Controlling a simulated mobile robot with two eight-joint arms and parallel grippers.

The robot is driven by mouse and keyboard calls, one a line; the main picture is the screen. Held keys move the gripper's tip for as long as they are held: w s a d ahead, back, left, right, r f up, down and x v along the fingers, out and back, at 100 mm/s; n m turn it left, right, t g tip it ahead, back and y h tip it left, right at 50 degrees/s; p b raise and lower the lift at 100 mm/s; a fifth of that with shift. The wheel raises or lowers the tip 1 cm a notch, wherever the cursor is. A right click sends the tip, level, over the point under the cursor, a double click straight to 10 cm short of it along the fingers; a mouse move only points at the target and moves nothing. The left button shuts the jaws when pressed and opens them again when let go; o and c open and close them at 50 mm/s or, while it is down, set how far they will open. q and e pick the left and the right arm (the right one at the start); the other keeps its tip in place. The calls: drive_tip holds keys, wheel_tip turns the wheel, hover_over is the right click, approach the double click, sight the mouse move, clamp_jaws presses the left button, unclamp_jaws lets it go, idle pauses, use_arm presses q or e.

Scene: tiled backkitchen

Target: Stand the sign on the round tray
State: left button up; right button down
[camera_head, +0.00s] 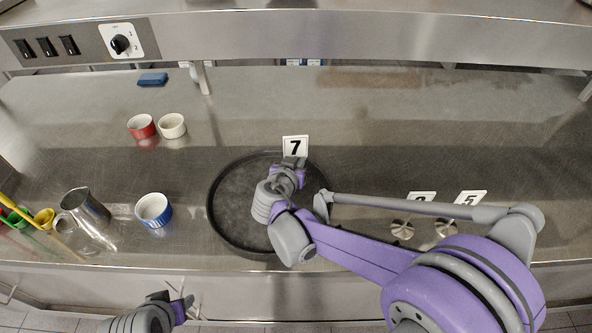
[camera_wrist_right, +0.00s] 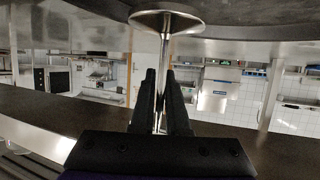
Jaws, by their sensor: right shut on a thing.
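The sign, a white plate with a black 7 (camera_head: 295,147), is upright above the far right part of the round dark tray (camera_head: 213,215). My right gripper (camera_head: 293,166) is shut on its thin stem. In the right wrist view the stem runs between the two black fingers (camera_wrist_right: 163,78), and the sign's round metal base (camera_wrist_right: 166,21) shows close to the dark surface at the top. I cannot tell whether the base touches the tray. The gripper hides the stem and base in the head view. My left gripper (camera_head: 187,305) is low at the front, its jaw opening unclear.
Two more signs, one with a 5 (camera_head: 470,198), stand right of the tray, partly behind my right arm. Red (camera_head: 141,126) and white (camera_head: 172,125) ramekins are farther back. The back right counter is clear.

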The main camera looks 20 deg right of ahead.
drive_tip(key=shift+f, duration=1.85)
drive_tip(key=shift+w+b, duration=0.1)
drive_tip(key=shift+b, duration=0.2)
drive_tip(key=c, duration=0.9)
unclamp_jaws()
drive_tip(key=v, duration=1.2)
